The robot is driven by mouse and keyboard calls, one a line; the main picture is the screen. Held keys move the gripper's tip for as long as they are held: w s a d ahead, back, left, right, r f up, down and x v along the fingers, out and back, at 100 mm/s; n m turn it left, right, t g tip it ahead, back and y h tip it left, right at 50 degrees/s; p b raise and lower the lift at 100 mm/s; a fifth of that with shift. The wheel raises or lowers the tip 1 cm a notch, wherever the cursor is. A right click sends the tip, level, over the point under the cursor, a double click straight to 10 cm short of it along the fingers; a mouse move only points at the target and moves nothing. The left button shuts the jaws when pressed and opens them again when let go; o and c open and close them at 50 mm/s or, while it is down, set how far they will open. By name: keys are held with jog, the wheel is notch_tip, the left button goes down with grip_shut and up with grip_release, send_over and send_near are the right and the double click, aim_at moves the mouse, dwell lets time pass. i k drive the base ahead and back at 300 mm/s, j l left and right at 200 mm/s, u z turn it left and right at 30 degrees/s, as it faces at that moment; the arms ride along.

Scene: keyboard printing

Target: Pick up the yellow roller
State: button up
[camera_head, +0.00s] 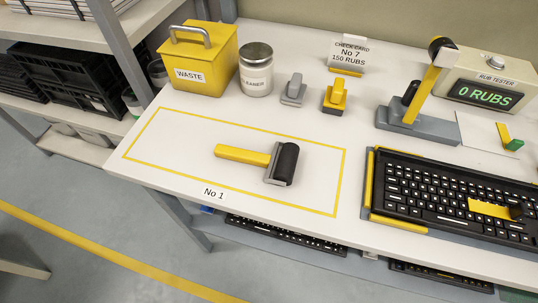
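The yellow roller (243,155) lies flat on the white table, inside a yellow-outlined rectangle. Its yellow handle points left, and its black roller head (287,163) in a grey frame is at the right. Nothing touches it. My gripper is not visible in this view.
A yellow waste box (198,60), a jar (256,70), a grey block tool (294,90) and a yellow one (335,97) stand behind the outline. A grey lever device (417,127), a rub tester (486,90) and a keyboard (446,192) are at the right. Table around the roller is clear.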

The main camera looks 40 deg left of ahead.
aim_at(223, 150)
jog(key=i+l+u, duration=0.4)
jog(key=i+l, duration=0.45)
jog(key=i, duration=0.05)
